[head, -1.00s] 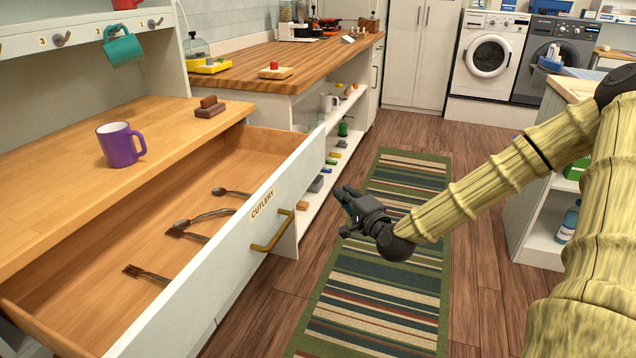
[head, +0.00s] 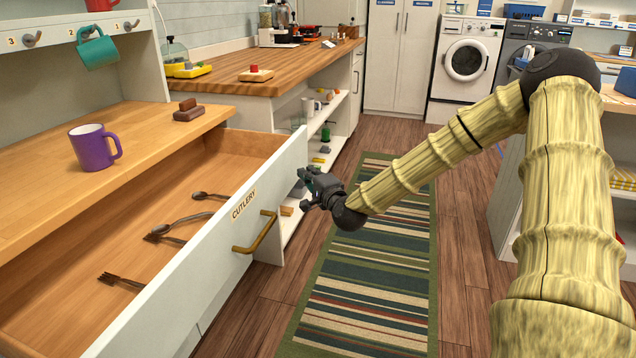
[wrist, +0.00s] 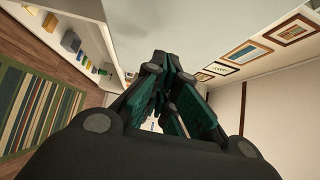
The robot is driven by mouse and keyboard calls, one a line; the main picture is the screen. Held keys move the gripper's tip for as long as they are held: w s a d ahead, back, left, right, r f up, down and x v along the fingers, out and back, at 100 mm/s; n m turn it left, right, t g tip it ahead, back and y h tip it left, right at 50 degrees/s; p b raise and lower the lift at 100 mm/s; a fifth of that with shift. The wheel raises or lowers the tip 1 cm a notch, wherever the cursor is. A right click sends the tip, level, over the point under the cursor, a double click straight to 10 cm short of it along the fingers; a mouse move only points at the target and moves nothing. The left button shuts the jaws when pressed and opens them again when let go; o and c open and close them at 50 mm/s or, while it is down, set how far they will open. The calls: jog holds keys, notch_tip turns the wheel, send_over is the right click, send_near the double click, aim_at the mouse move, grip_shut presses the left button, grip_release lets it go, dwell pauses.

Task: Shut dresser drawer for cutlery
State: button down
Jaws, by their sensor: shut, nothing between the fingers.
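The cutlery drawer (head: 190,283) of the wooden-topped dresser (head: 95,185) is pulled far out, with its white front facing the aisle. Its front carries a "CUTLERY" label (head: 243,205) and a brass handle (head: 257,236). Several dark forks and spoons (head: 185,220) lie inside. My gripper (head: 310,185) is shut and empty, in front of the far end of the drawer front, to the right of the handle and apart from it. In the wrist view my gripper's fingers (wrist: 168,85) are together, with a pale surface beyond them.
A purple mug (head: 95,148) and a brown block (head: 188,110) sit on the dresser top. A teal mug (head: 97,47) hangs above. A counter with open shelves (head: 322,130) stands beyond the drawer. A striped rug (head: 372,265) covers the clear aisle floor.

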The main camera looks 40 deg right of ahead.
jog(key=shift+w+a, duration=0.7)
jog(key=shift+w, duration=0.2)
